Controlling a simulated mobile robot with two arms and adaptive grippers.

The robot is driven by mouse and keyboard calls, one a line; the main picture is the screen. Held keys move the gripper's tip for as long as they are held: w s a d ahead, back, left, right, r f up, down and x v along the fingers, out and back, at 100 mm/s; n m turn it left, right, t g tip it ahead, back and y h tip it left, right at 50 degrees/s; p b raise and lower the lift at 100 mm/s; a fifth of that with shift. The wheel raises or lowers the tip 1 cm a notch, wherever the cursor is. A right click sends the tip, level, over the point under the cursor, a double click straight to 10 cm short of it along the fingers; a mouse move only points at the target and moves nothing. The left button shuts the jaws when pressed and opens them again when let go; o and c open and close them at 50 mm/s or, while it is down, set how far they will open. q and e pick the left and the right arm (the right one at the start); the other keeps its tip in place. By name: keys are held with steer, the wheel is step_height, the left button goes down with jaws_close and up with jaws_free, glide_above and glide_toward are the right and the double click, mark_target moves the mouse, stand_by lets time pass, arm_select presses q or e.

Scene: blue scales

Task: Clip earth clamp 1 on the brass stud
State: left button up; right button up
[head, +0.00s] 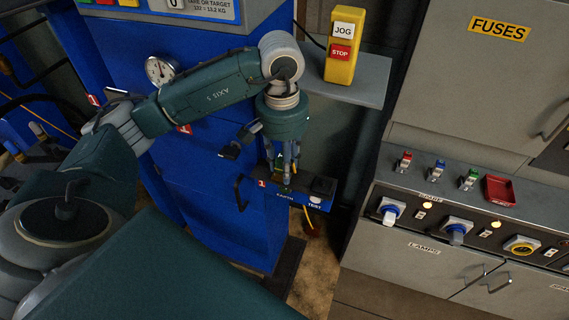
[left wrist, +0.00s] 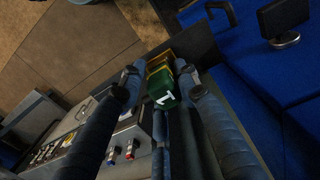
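Earth clamp 1 (left wrist: 163,90) is a small green block with a white "1", between the fingers of my left gripper (left wrist: 159,72) in the left wrist view. The fingers appear closed on its sides. Brass-coloured metal (left wrist: 158,58) shows just beyond the green body; I cannot tell whether it is the clamp's jaw or the stud. In the head view, my left gripper (head: 286,180) points down at the blue shelf (head: 297,197) marked "EARTH" and "TEST", with a bit of green at its tips. The clamp is mostly hidden there. My right gripper is out of view.
A grey ledge with a yellow JOG/STOP box (head: 344,46) is above right of the gripper. A blue cabinet (head: 222,205) with a dial gauge (head: 159,70) stands behind. A grey fuse panel (head: 450,245) with knobs is at right. A yellow cable (head: 309,220) hangs below the shelf.

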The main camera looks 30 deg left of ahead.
arm_select(q)
steer(key=shift+o, duration=1.3)
steer(key=shift+r, duration=0.15)
step_height(320, 180, up, 12)
steer(key=shift+a+f, duration=0.15)
